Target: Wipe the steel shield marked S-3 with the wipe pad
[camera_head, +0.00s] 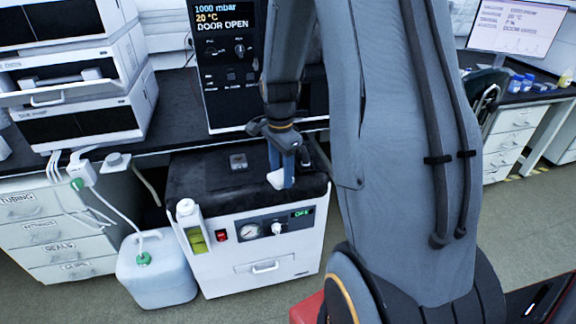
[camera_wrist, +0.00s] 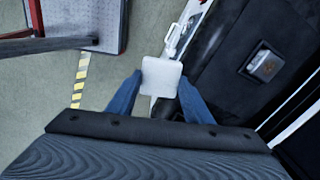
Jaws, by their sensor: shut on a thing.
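My gripper (camera_head: 286,172) points down over the front right part of the black-topped unit. It is shut on a white wipe pad (camera_head: 275,180). In the wrist view the square pad (camera_wrist: 162,76) sits between the blue fingertips (camera_wrist: 160,92). I see no readable S-3 mark in either view. A small square metal piece (camera_head: 238,161) lies on the black top, left of my gripper; it also shows in the wrist view (camera_wrist: 264,65). I cannot tell whether it is the shield. My arm hides part of the bench behind.
The white unit (camera_head: 262,268) has a gauge and a green-liquid bottle (camera_head: 193,232) at its front left. A white jug (camera_head: 156,275) stands on the floor beside it. Behind are a tall black control panel (camera_head: 222,70) and stacked instruments (camera_head: 75,75) on the bench.

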